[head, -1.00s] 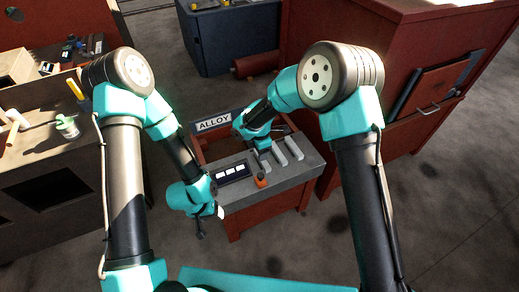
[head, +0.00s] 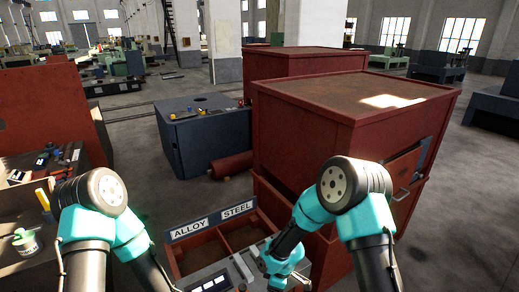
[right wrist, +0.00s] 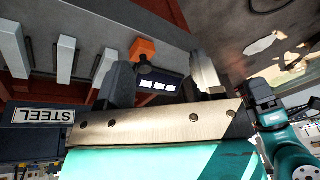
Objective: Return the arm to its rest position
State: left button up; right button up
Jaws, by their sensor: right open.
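My left arm reaches down out of the head view. My left gripper (right wrist: 262,95) shows small at the right of the right wrist view, and its jaw state is unclear. An orange block (right wrist: 143,48) sits on the stand's edge beside a display (right wrist: 158,85) with white squares.
The stand has open bins labelled ALLOY (head: 192,227) and STEEL (head: 237,209). A large red cabinet (head: 330,120) stands close behind my right arm. A bench with a white-green cup (head: 27,242) is at left. A blue cabinet (head: 205,140) stands behind.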

jog(key=s+d+f+m+t, duration=0.1)
jog(key=s+d+f+m, duration=0.1)
jog(key=s+d+m, duration=0.6)
jog(key=s+d+f+m+y, duration=0.1)
jog(key=s+d+f+m, duration=0.1)
jog(key=s+d+m, duration=0.7)
jog(key=shift+d+f+t, duration=0.35)
jog(key=shift+d+t, duration=0.05)
